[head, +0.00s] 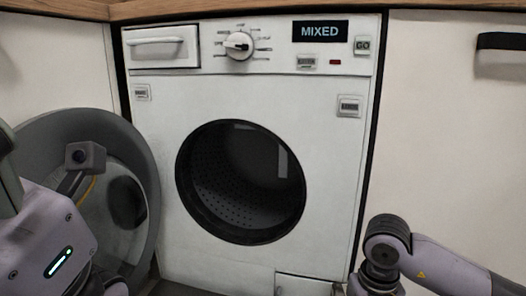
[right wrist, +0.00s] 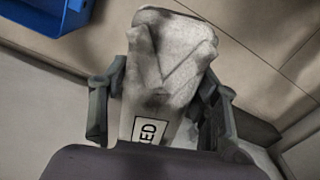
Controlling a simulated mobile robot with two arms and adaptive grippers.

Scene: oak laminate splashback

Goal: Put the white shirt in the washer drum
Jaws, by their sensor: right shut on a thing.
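The washer (head: 335,150) is white, with a "MIXED" display. Its round dark drum (head: 240,182) faces me, open, and no cloth shows inside. My left arm is at the left edge; its fingers are not visible.
The grey round washer door (head: 40,130) stands open at the left, partly behind my left arm. Pale cabinet fronts (head: 450,130) flank the washer. A blue container (right wrist: 48,14) is at the top left of the right wrist view. The space before the drum is clear.

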